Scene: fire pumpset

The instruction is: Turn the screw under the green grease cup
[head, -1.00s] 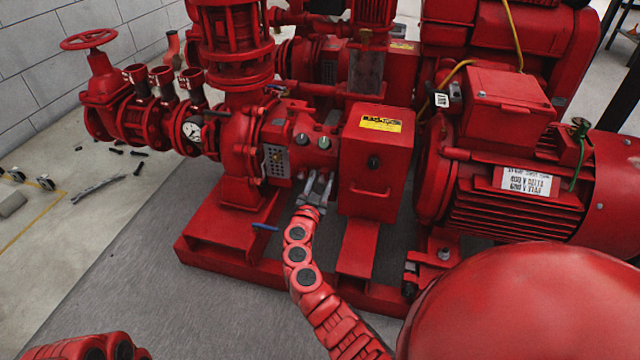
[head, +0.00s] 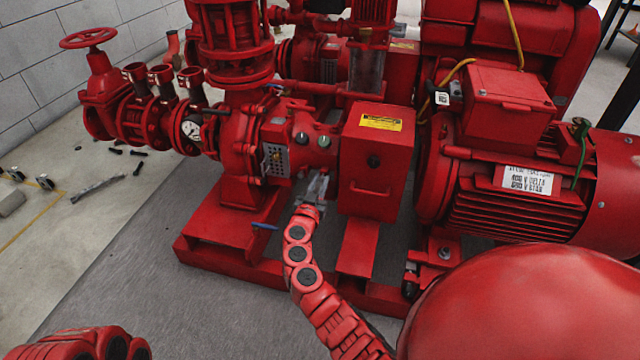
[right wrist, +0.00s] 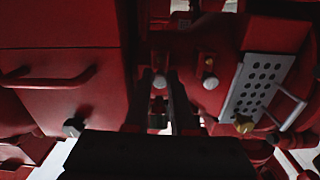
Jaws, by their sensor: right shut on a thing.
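Two small grey-green round caps stand on the red pump's bearing housing in the head view, a left cap (head: 302,140) and a right cap (head: 324,142). I cannot tell for sure which is the green grease cup. My right gripper (head: 318,180) reaches up below the right cap, between the pump and the red box. In the right wrist view its dark fingers (right wrist: 160,88) point up the picture, with a small pale round-ended part (right wrist: 160,80) between them. It is shut on a small part, likely the screw, which the fingers mostly hide. My left gripper is out of view.
The red guard box (head: 375,160) stands close to the right of my right gripper. A perforated plate (head: 277,160) is on its left. The red base frame (head: 222,257) lies below. A blue lever (head: 264,227) sticks out at the left.

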